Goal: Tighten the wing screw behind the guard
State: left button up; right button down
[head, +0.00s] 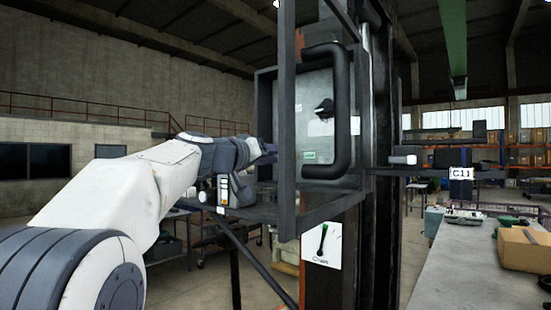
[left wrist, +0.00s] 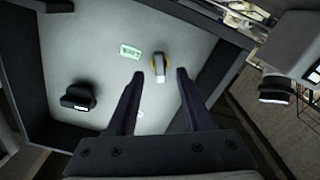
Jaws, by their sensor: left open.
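A small grey winged piece with a yellow ring (left wrist: 160,64), which looks like the wing screw, stands on a pale panel (left wrist: 112,30) in the left wrist view, beside a green label (left wrist: 131,52). A black knob (left wrist: 77,97) sits apart on the same panel. My left gripper (left wrist: 161,73) is open, its fingertips on either side of the ringed piece in that view; whether they touch it I cannot tell. In the head view my left gripper (head: 268,150) reaches into the dark-framed box from the left, behind the black tubular guard (head: 341,110). The ringed piece is hidden there.
The box's dark front post (head: 287,120) stands close to my left gripper. A card with a green-handled picture (head: 321,245) hangs below. A grey bench (head: 475,265) with a cardboard box (head: 523,248) is at right, near a C11 sign (head: 461,173).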

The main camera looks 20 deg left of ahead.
pick_arm(q)
jog(key=shift+w, duration=0.15)
jog(key=shift+p+x, duration=0.3)
jog(key=shift+x, duration=1.5)
grip_shut()
dwell(0.6)
